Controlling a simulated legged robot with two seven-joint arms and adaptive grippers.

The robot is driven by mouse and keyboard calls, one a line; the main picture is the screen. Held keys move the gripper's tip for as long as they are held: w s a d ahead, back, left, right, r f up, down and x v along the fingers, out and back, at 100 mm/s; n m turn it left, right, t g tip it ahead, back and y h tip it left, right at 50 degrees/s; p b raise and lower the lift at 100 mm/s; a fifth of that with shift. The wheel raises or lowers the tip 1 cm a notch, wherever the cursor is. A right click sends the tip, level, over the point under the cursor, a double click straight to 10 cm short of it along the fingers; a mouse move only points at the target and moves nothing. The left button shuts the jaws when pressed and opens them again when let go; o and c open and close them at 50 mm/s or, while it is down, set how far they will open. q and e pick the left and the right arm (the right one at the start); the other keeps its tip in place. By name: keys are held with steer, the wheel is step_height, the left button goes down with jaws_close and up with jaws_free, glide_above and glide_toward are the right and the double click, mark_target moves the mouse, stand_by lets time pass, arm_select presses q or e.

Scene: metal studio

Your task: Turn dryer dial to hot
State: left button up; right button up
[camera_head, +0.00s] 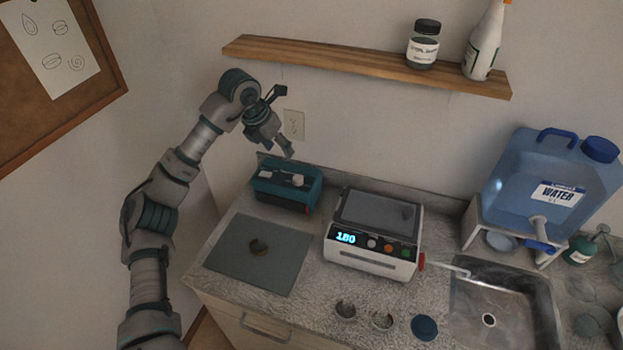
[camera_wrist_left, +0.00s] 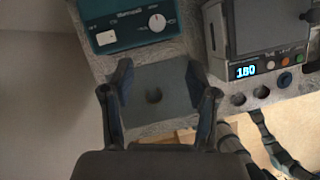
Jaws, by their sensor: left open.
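A teal box with a white dial, which I take as the dryer (camera_head: 287,192), stands at the back left of the counter. In the left wrist view the teal box (camera_wrist_left: 106,38) shows a round white dial (camera_wrist_left: 157,22) with small markings around it; the setting is too small to read. My left gripper (camera_head: 280,148) is above the teal box, pointing down, apart from it. In the left wrist view the left gripper (camera_wrist_left: 157,80) has its fingers spread with nothing between them. My right gripper does not show.
A white machine (camera_head: 372,262) with a lit display and buttons stands right of the teal box. A grey mat (camera_head: 285,270) with a small dark item lies in front. A wooden shelf (camera_head: 330,60) hangs above. A blue water container (camera_head: 530,190) and a sink (camera_head: 475,325) are at right.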

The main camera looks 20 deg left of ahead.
mark_target(297, 178)
arm_select(q)
steer(key=x, duration=1.7)
steer(key=shift+w+a+f+b, duration=0.1)
steer(key=shift+a+f+b, duration=0.1)
steer(key=shift+a+b, duration=0.15)
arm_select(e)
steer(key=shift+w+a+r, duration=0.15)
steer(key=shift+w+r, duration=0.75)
arm_select(q)
steer(key=shift+d, duration=0.1)
jaws_close()
